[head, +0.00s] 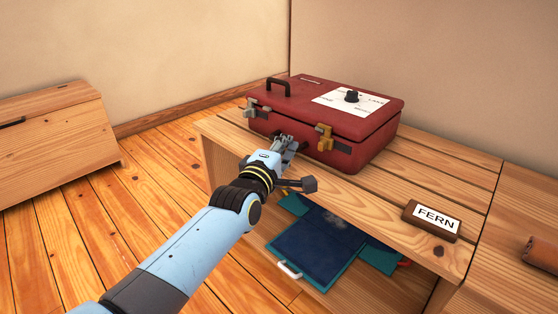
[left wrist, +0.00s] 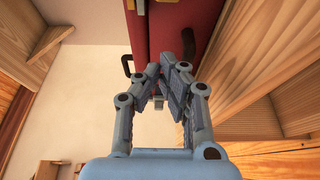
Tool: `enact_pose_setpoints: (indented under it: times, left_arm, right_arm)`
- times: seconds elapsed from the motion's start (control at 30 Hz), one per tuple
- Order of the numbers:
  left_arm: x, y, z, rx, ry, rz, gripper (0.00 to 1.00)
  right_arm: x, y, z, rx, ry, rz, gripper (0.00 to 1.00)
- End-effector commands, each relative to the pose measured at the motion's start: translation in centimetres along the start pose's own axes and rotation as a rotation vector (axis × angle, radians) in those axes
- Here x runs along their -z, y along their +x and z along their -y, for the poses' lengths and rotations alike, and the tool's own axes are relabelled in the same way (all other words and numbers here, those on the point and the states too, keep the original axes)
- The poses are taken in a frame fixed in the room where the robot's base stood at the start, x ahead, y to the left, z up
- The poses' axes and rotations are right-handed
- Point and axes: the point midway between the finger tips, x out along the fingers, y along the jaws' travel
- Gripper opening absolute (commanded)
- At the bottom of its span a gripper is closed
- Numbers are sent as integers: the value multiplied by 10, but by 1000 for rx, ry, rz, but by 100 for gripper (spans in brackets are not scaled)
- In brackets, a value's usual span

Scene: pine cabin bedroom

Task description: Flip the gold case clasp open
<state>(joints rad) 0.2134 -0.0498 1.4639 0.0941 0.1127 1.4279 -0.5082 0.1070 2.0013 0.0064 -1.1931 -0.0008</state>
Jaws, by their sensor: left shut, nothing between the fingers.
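The dark red case (head: 345,120) lies shut on the slatted wooden bench. A gold clasp (head: 325,138) is on the right of its front face, and a second, duller clasp (head: 251,108) is near the left front corner. My left gripper (head: 287,143) is at the case's front face, between the two clasps, shut and empty. I cannot tell whether it touches the case. In the left wrist view the fingers (left wrist: 166,82) are together below the red case (left wrist: 180,25). My right gripper is not in view.
A black knob (head: 352,96) and white label are on the lid, with a dark handle (head: 278,86) at left. A FERN nameplate (head: 432,219) stands on the bench (head: 375,200). A blue folder-like item (head: 318,250) lies below. A wooden chest (head: 60,140) stands left.

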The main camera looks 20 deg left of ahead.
Motion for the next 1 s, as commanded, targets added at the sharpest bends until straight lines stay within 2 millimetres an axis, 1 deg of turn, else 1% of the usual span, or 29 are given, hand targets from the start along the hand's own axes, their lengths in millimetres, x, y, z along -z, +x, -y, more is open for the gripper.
enact_pose_setpoints:
  times: [0.03,0.13,0.17,0.2,0.3,0.43,0.57,1.0]
  left_arm:
    - [0,12,3,0,0,0,0]
    - [0,32,1,-1,0,0,0]
    - [-4,32,2,3,-3,1,0]
    - [-12,27,1,3,-5,1,0]
    - [-25,22,0,0,-3,1,0]
    - [-34,19,0,1,-1,1,0]
    - [-38,17,0,0,0,1,0]
    - [-38,17,0,0,0,0,0]
  right_arm:
    - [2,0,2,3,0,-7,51]
    - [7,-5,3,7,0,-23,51]
    - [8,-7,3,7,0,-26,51]
    - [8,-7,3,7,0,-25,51]
    - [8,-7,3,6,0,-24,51]
    - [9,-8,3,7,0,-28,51]
    - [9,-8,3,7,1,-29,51]
    - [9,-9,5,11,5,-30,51]
